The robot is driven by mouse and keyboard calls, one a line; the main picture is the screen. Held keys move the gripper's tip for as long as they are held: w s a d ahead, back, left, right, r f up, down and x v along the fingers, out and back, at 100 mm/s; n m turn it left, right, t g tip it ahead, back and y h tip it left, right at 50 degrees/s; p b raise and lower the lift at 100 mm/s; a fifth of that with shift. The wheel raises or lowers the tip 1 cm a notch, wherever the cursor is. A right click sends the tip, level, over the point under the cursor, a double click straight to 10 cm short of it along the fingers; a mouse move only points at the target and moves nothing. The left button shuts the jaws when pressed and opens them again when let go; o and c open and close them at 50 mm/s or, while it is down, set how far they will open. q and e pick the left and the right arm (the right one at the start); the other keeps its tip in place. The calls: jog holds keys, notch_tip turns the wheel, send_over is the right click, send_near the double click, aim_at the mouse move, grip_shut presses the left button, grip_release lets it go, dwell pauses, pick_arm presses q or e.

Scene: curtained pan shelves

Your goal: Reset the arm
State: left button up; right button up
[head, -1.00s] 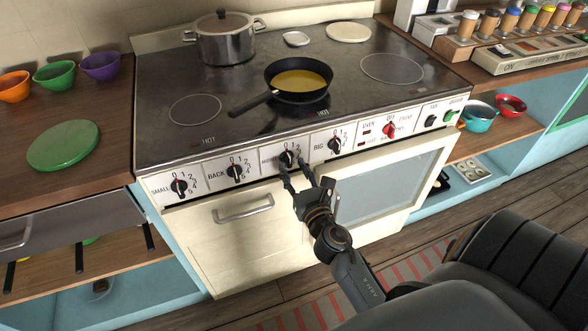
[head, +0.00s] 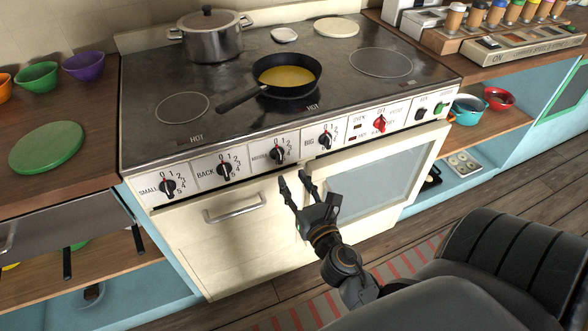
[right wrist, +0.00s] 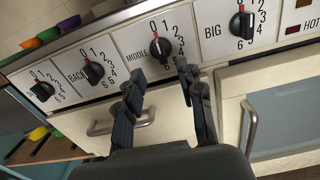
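My right gripper (head: 293,182) is open and empty in front of the stove's lower front, just below the control panel. In the right wrist view its two fingers (right wrist: 157,80) stand apart, with the MIDDLE knob (right wrist: 161,47) beyond and between them. The fingers appear clear of the knob. In the head view the MIDDLE knob (head: 278,154) sits in the row between the BACK knob (head: 225,170) and the BIG knob (head: 325,139). My left gripper is not in view.
A black pan (head: 301,86) with yellow contents and a lidded pot (head: 211,45) stand on the stove top (head: 150,80). Oven handle (head: 235,213) and door lie close behind my right gripper. Bowls and a green disc (head: 47,147) are on the left counter.

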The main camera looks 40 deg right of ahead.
jog(key=s+a+f+m+g+y, duration=0.1)
jog(key=s+a+f+m+g, duration=0.3)
jog(key=f, duration=0.8)
jog(key=s+a+f+m+g+y, duration=0.1)
jog(key=s+f+m, duration=0.1)
jog(key=f+m, duration=0.7)
jog(key=s+a+f+m+g+y, duration=0.2)
jog(key=s+f+m+g, duration=0.15)
jog(key=f, duration=1.05)
jog(key=s+f+m+g, duration=0.4)
jog(key=s+f+m, duration=0.3)
jog(key=s, duration=0.6)
jog(key=s+f+m+g, duration=0.4)
jog(key=s+f+m, duration=0.3)
jog(key=s+f, duration=0.3)
jog(key=s, duration=0.4)
jog(key=shift+s+f, duration=0.15)
jog(key=shift+f, duration=0.05)
